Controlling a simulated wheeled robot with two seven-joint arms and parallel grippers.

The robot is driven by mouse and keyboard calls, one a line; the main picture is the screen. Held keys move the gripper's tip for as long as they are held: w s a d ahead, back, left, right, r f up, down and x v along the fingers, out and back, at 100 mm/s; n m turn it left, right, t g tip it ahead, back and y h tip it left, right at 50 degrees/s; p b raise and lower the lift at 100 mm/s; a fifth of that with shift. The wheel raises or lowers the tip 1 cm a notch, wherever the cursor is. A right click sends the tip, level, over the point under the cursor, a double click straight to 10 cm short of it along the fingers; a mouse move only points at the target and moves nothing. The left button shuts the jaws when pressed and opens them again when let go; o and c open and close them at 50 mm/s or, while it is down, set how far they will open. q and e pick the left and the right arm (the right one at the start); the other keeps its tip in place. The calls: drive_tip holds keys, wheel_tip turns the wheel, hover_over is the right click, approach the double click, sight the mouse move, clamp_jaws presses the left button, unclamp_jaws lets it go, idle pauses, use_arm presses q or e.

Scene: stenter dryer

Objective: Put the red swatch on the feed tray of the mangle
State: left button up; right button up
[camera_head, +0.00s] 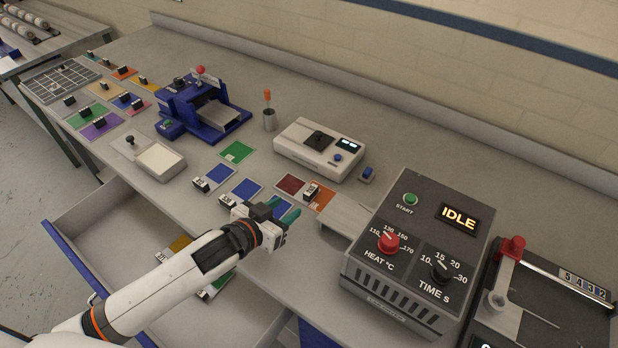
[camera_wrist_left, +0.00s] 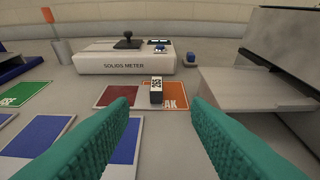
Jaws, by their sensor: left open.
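A dark red swatch (camera_head: 291,184) lies flat on the bench, left of an orange swatch. It also shows in the left wrist view (camera_wrist_left: 117,95), just beyond my left fingertips. The blue machine (camera_head: 187,107) that looks like the mangle stands further back to the left, with a pale grey feed tray (camera_head: 217,114) on its near right side. My left gripper (camera_head: 284,211) is open with nothing between its teal fingers. It is in front of the dark red and orange swatches. My right gripper is not in view.
The orange swatch (camera_head: 320,197) has a small labelled block (camera_head: 311,192) on it. Blue swatches (camera_head: 246,189) and a green one (camera_head: 236,152) lie nearby. The Solids Meter (camera_head: 318,148) stands behind; the dryer control box (camera_head: 420,255) is at right. An open drawer (camera_head: 115,215) juts out below.

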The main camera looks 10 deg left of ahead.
sight(308, 193)
use_arm(q)
drive_tip(key=shift+r+x, duration=0.2)
drive_tip(key=shift+x, duration=0.85)
drive_tip(key=p+x, duration=0.1)
drive_tip(key=x, duration=0.3)
drive_tip(key=shift+w+f, duration=0.1)
drive_tip(key=shift+w+d+f+p, duration=0.2)
drive_tip(key=shift+w+f+p, duration=0.1)
drive_tip(key=shift+w, duration=0.2)
drive_tip(key=x, duration=0.2)
drive_tip(key=p+x, duration=0.1)
drive_tip(key=x, duration=0.1)
drive_tip(key=shift+a+f, duration=0.1)
drive_tip(key=shift+a, duration=0.15)
drive_tip(key=shift+w+d+f, duration=0.15)
drive_tip(key=shift+w+f, duration=0.05)
drive_tip(key=shift+w, duration=0.1)
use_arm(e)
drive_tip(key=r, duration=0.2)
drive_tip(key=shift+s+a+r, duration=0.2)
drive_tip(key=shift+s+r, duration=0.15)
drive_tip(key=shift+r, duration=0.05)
use_arm(q)
drive_tip(key=shift+s, duration=0.1)
clamp_jaws()
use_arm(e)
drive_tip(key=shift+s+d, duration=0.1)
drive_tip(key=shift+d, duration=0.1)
